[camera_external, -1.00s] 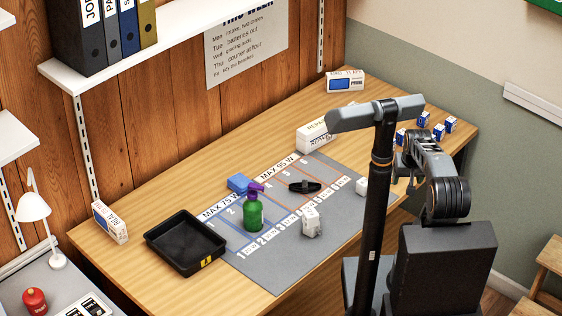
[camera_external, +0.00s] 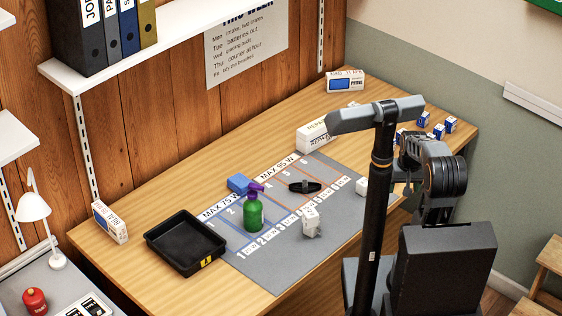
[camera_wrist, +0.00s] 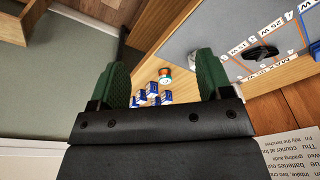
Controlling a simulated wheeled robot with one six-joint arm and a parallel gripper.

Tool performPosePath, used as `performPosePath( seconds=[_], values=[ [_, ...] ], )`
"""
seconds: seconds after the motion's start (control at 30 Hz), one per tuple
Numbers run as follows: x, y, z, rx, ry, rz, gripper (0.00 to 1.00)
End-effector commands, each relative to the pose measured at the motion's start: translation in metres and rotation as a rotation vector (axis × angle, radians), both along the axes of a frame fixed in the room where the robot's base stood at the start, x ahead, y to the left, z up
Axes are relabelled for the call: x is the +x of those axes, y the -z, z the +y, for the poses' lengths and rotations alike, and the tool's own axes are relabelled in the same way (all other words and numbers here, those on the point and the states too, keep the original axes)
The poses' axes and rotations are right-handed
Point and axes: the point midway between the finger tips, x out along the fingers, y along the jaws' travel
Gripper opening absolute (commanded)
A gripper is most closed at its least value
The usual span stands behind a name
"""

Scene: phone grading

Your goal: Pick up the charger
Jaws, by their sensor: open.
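Two white, block-shaped items that look like chargers are on the grey mat (camera_external: 262,262). One white charger (camera_external: 311,222) stands near the mat's front edge, and another white block (camera_external: 361,186) sits at its right end. I cannot tell which one the task means. My gripper is mostly hidden behind my arm in the external view, to the right of the mat. In the wrist view my gripper (camera_wrist: 160,80) is open, its two green fingers wide apart with nothing between them.
A black tray (camera_external: 186,244) stands left. Small blue-and-white boxes (camera_external: 438,130) stand at the table's right end; they also show in the wrist view (camera_wrist: 153,94).

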Motion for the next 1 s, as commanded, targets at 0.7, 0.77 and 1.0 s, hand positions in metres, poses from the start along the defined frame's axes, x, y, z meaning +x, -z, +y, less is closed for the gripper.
performPosePath(
  seconds=[0.7,0.77,1.0],
  values=[
    [0.061,0.073,0.153,0.74,0.913,1.108,0.72],
    [0.063,0.066,0.158,0.763,0.944,1.147,0.72],
    [0.049,0.076,0.188,0.751,0.974,1.185,0.72]
  ],
)
